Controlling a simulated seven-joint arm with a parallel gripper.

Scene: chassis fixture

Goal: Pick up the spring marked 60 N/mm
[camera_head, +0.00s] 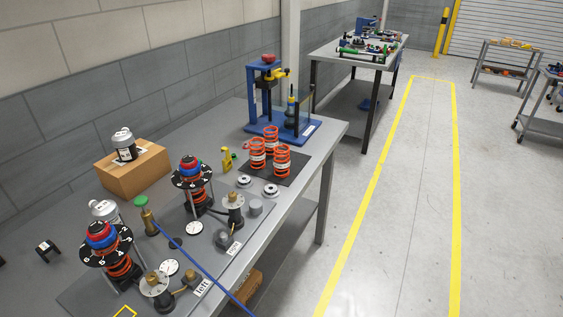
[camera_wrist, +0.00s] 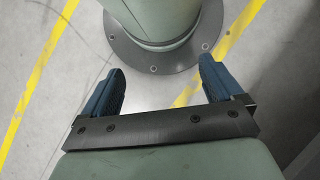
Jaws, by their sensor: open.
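Three orange coil springs stand upright on a dark mat (camera_head: 292,177) toward the far end of the workbench: a left one (camera_head: 258,154), a back one (camera_head: 271,139) and a right front one (camera_head: 282,160). Each has a pale label band, too small to read, so I cannot tell which is marked 60 N/mm. My gripper (camera_wrist: 162,88) shows only in the wrist view, with its two blue fingers wide apart and nothing between them. Below it are the floor and my own base, and no spring is in that view.
A blue press (camera_head: 265,95) stands behind the springs. Two fixtures with black numbered discs (camera_head: 106,243) (camera_head: 193,171) hold orange springs. A cardboard box (camera_head: 135,172) bears a can. A blue cable (camera_head: 205,268) crosses the front.

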